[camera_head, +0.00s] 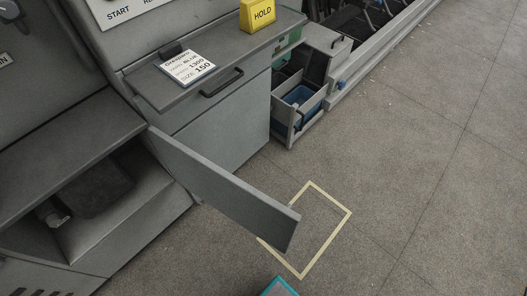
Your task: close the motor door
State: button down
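The motor door (222,187) is a flat grey panel that stands swung open, out from the grey machine. Its hinged side is at the right edge of an open compartment (60,245), and its free end reaches out over the floor. Inside the compartment a dark block-shaped unit (98,190) and a small pale part are visible. My gripper is not in view.
A yellow-taped rectangle (335,232) lies on the floor under the door's free end. A teal-edged object (281,287) shows at the bottom edge. A cabinet with a black handle (221,82) and an open bin drawer (300,100) stand behind. The right floor is clear.

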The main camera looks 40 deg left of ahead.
aim_at(276, 224)
jog(key=i, duration=3.05)
jog(key=u, duration=4.55)
jog(key=k, duration=0.5)
jog(key=u, duration=0.25)
jog(key=i, duration=0.35)
jog(key=u, duration=0.05)
